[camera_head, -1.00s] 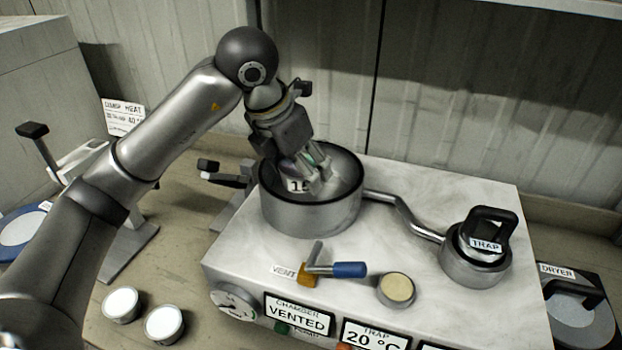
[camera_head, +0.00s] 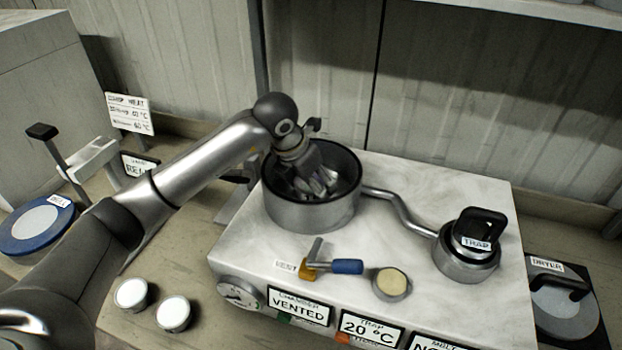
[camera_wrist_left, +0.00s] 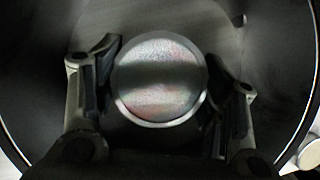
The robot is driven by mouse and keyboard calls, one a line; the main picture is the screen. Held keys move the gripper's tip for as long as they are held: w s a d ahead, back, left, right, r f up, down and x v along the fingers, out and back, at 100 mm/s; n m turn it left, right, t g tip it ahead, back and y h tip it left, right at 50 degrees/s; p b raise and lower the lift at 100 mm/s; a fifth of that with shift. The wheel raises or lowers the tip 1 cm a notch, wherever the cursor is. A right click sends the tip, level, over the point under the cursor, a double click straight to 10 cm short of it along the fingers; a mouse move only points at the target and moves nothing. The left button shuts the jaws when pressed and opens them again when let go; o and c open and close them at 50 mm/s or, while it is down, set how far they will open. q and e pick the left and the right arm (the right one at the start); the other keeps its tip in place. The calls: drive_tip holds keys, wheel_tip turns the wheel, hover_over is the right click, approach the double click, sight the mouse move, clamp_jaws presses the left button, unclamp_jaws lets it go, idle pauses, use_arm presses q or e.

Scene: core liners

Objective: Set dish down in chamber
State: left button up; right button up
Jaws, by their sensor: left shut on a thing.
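The chamber (camera_head: 310,213) is an open round metal pot on top of the white marbled unit. My left gripper (camera_head: 318,188) reaches down inside it. In the left wrist view, the gripper (camera_wrist_left: 160,95) is shut on a round dish (camera_wrist_left: 160,78) with a pale, speckled top and a metallic rim, one finger at each side. The dark chamber interior surrounds the dish. The dish is mostly hidden by the gripper in the head view. I cannot tell whether the dish touches the chamber floor. My right gripper is not in view.
A pipe (camera_head: 400,210) runs from the chamber to the trap (camera_head: 468,258). A blue-handled vent valve (camera_head: 335,267) and a small tan-topped dish (camera_head: 391,283) are in front. Two white-topped cups (camera_head: 131,293) stand on the bench at left. The display reads "VENTED".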

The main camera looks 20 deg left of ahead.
use_arm(q)
drive_tip(key=shift+f, duration=0.1)
drive_tip(key=o, duration=1.1)
drive_tip(key=shift+r, duration=0.25)
drive_tip(key=b+v, duration=0.2)
drive_tip(key=v, duration=0.9)
drive_tip(key=shift+s+r+b, duration=0.15)
drive_tip(key=shift+r+b, duration=0.15)
drive_tip(key=shift+r, duration=0.1)
drive_tip(key=shift+r, duration=0.1)
